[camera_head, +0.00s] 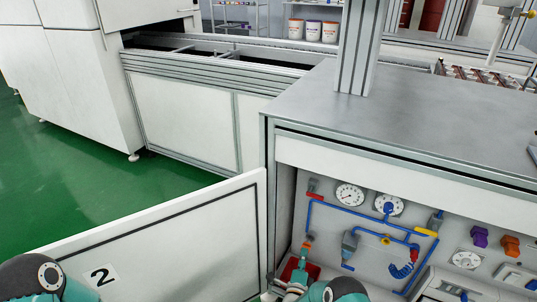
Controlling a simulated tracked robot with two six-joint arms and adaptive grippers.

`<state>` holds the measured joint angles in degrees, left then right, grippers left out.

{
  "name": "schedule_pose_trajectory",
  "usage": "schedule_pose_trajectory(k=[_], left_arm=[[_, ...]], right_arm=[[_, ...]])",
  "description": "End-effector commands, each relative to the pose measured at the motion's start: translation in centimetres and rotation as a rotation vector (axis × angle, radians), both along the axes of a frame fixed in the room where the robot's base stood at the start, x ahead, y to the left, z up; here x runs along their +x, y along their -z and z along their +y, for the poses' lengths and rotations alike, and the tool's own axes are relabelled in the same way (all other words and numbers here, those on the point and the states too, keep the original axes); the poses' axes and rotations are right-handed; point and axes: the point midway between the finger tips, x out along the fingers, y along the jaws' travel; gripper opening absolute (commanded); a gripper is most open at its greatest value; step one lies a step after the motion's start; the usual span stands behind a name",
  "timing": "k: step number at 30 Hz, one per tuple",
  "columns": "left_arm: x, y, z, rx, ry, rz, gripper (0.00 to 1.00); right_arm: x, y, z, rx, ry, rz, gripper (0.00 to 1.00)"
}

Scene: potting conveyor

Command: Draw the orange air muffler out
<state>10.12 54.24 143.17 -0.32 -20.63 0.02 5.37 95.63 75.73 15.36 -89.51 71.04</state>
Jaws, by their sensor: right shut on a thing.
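The orange air muffler (307,243) is small and sits at the lower end of the left blue pipe on the panel inside the open cabinet. My right gripper (303,256) reaches up to it from below and is shut on it. The fingers are small in the picture and cover the muffler's lower part. Whether it is still joined to the pipe I cannot tell. My left arm shows at the lower left corner, but its gripper is out of view.
The open white door (170,250) marked 2 stands left of the cabinet. Blue pipes (352,211), gauges (350,194), a purple fitting (479,237) and an orange fitting (510,245) crowd the panel. A red bin (313,270) lies low beside my right gripper. The grey worktop (420,115) overhangs.

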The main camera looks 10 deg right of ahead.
Motion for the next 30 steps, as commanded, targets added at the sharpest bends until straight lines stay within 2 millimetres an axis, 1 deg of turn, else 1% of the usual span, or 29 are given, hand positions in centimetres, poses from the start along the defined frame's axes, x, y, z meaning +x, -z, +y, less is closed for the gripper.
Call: schedule_pose_trajectory(k=[18, 30], left_arm=[[0.0, -1.1, 0.0, 0.0, 0.0, 0.0, 0.84], [0.0, -1.2, 0.0, 0.0, 0.0, 0.0, 0.84]], right_arm=[[-2.1, 0.1, 1.4, 0.001, -0.001, 0.002, 0.0], [-2.4, 0.1, 1.6, 0.0, 0.001, 0.001, 0.0]])
